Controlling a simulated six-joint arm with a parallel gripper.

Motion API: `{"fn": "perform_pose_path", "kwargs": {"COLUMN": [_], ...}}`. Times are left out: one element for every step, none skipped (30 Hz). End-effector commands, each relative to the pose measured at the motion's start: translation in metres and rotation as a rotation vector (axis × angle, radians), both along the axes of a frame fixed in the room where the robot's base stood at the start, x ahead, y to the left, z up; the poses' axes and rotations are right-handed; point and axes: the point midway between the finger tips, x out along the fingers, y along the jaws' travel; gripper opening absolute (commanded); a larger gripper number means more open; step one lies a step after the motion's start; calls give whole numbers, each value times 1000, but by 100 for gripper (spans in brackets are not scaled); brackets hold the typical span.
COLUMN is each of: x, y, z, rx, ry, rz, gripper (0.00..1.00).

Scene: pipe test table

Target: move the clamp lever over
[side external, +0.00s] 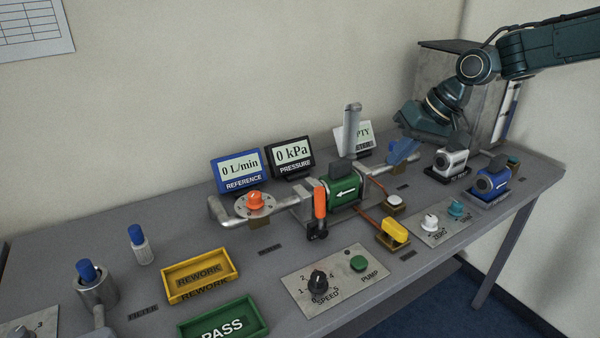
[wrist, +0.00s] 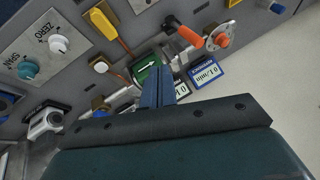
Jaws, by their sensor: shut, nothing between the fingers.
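The clamp lever (side external: 320,200) has an orange handle on a dark base. It stands upright in front of the green pump cartridge (side external: 341,187) in the side view. In the wrist view the lever (wrist: 184,31) is near the top, right of centre, beyond my fingertips. My gripper (side external: 393,158) is at the right of the fixture, above the bench and well apart from the lever. Its two blue fingers (wrist: 159,74) are together with nothing between them. They hide part of the fixture in the wrist view.
An orange knob (side external: 255,201) sits on the pipe left of the lever. A grey post (side external: 352,130) rises behind the cartridge. The reference display (side external: 240,170) and pressure display (side external: 290,156) stand behind. A yellow block (side external: 393,232) and the speed panel (side external: 335,280) lie in front.

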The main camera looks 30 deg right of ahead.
Motion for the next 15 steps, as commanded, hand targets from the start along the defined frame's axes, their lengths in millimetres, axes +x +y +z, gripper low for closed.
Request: {"fn": "perform_pose_path", "kwargs": {"x": [8, 13, 18, 21, 24, 27, 29, 30, 31, 32, 33, 33, 33, 33, 33], "y": [-2, -1, -1, -1, -1, -1, -1, -1, 0, 0, 0, 0, 0, 0, 0], "z": [-10, -14, -18, -21, -24, -26, -28, -29, -30, -31, -31, -31, -31, -31, -31], "rx": [18, 27, 40, 50, 57, 66, 72, 76, 80, 82, 84, 85, 85, 85, 85], "ry": [-14, -27, -43, -53, -63, -75, -82, -88, -95, -99, -101, -102, -103, -103, -103], "rz": [27, 45, 66, 79, 90, 103, 110, 116, 123, 127, 128, 130, 130, 130, 130], "gripper": [0, 0, 0, 0, 0, 0, 0, 0, 0, 0, 0, 0, 0, 0, 0]}}
